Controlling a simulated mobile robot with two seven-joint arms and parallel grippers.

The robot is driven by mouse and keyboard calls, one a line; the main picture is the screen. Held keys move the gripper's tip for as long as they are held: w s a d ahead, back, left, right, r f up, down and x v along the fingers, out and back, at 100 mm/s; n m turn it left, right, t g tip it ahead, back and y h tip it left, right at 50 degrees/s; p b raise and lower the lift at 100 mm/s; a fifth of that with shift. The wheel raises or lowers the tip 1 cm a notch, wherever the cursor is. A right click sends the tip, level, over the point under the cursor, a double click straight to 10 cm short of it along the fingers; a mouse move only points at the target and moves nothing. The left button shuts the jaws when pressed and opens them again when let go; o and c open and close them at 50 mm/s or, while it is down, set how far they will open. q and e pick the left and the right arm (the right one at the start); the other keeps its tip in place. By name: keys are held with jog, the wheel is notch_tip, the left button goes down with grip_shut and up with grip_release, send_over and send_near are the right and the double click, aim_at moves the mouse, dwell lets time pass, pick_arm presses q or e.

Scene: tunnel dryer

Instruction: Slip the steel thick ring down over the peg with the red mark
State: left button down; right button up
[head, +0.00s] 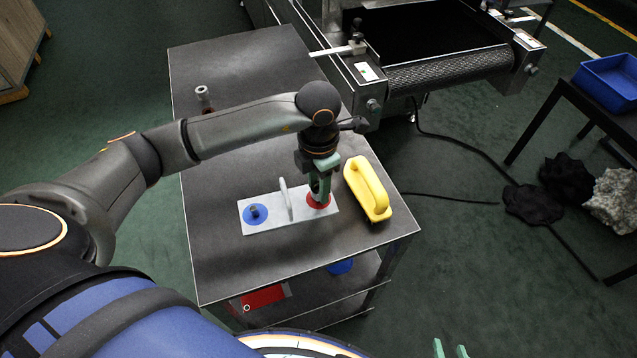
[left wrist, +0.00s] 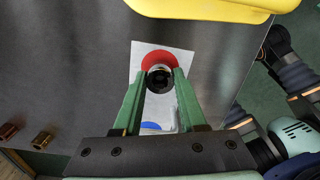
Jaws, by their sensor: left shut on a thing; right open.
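A pale plate (head: 272,222) lies on the dark table, with a blue mark (head: 247,217) and short dark peg at its left end and a red mark (head: 312,204) at its right end. My left gripper (head: 320,190) is over the red mark, pointing down. In the left wrist view, its green fingertips (left wrist: 161,78) are shut on the steel thick ring (left wrist: 159,69), in front of the red mark (left wrist: 147,58). The ring's middle looks dark; I cannot tell whether the peg is inside it. My right gripper (head: 450,350) is open at the bottom edge, away from the table.
A white upright fin (head: 286,196) stands mid-plate, between the marks. A yellow handled block (head: 367,187) stands just right of the plate. A small metal piece (head: 203,95) stands at the table's far left. A conveyor (head: 450,68) is beyond the table.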

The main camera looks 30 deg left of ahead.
pick_arm(q)
jog(key=shift+f+b, duration=0.4)
jog(key=shift+f, duration=0.2)
pick_arm(e)
jog(key=shift+f, duration=0.5)
pick_arm(q)
jog(key=shift+c, duration=1.9)
grip_release()
pick_arm(e)
jog(key=shift+r, duration=0.1)
pick_arm(q)
jog(key=shift+r, duration=0.15)
notch_tip(320, 180, up, 12)
jog(key=shift+r+p, duration=0.2)
jog(key=shift+p, duration=0.15)
pick_arm(e)
jog(key=shift+w+a+r, duration=0.25)
jog(key=shift+a+r, duration=0.15)
jog(key=shift+r, duration=0.1)
jog(key=shift+w+a+r, duration=0.2)
jog(key=shift+a+r, duration=0.2)
jog(key=shift+r, duration=0.05)
